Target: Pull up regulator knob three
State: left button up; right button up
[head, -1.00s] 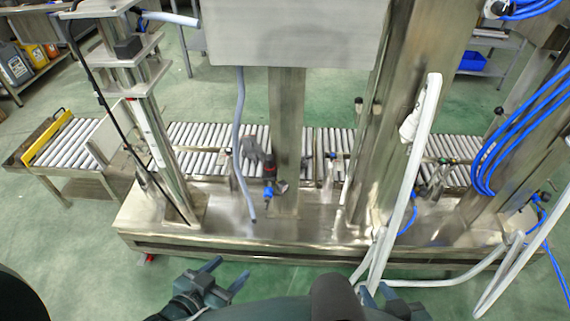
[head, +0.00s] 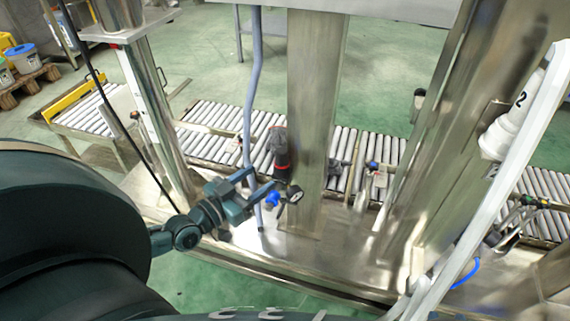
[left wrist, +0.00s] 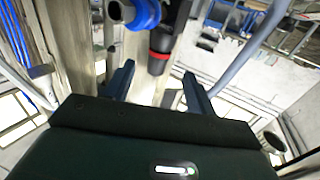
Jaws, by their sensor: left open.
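A regulator with a dark knob and a red band (head: 280,150) stands in front of the steel column in the head view. A blue fitting (head: 272,199) and a small round gauge (head: 295,195) are below it. No number on the knob can be read. My left gripper (head: 258,181) is open and empty, just below and left of the knob, its fingers pointing toward the regulator. In the left wrist view, the red-banded regulator (left wrist: 160,42) lies beyond the gap between the open fingertips (left wrist: 156,84), with the blue fitting (left wrist: 144,14) beside it. My right gripper is out of view.
A grey hose (head: 252,90) hangs close to my left gripper. The steel column (head: 313,110) rises right behind the regulator. A roller conveyor (head: 215,122) runs behind. A white pipe (head: 500,190) crosses at the right.

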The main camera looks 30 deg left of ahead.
aim_at(276, 166)
pick_arm(q)
jog(key=b+x, duration=0.1)
jog(key=x, duration=0.8)
jog(key=shift+d+b, duration=0.1)
jog(key=shift+b, duration=0.2)
jog(key=shift+c, duration=0.4)
grip_shut()
